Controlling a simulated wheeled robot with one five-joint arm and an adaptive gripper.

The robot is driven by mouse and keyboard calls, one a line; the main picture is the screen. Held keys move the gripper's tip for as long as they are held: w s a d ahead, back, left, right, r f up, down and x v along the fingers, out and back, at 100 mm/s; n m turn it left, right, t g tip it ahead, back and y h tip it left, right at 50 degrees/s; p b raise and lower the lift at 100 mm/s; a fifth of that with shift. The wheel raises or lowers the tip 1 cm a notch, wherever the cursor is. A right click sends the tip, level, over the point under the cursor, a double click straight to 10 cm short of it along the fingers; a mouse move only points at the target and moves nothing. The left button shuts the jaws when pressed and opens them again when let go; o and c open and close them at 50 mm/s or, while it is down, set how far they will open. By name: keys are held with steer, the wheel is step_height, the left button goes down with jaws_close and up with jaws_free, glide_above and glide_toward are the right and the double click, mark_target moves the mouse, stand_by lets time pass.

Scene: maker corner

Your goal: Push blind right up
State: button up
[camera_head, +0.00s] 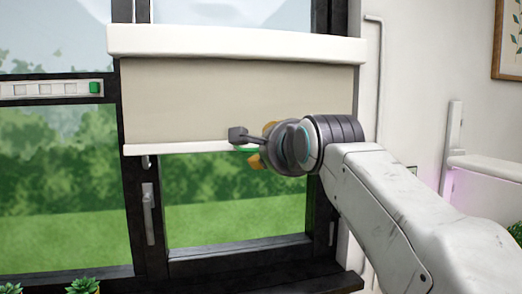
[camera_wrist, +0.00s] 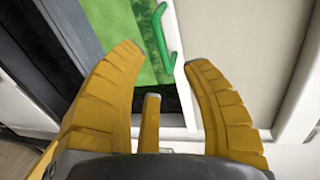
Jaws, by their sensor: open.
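The beige blind (camera_head: 200,95) hangs partly lowered from a white casing over the window. Its white bottom bar (camera_head: 175,147) lies well above the sill. A green handle (camera_head: 245,149) is on the bar, partly hidden by my gripper (camera_head: 262,146). In the wrist view the green handle (camera_wrist: 165,42) shows beyond and between the yellow fingertips of my gripper (camera_wrist: 163,57). The fingers are spread open and hold nothing. I cannot tell whether they touch the handle. The beige fabric (camera_wrist: 232,40) fills the right of that view.
The black window frame (camera_head: 132,200) has a grey latch (camera_head: 149,212). A white strip with a green end (camera_head: 55,89) crosses the left pane. Small plants (camera_head: 82,286) stand low at the left. A wall pipe (camera_head: 372,90) runs right of the blind.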

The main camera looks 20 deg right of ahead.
steer(key=shift+p+x, duration=2.15)
steer(key=shift+x, duration=1.15)
jaws_close()
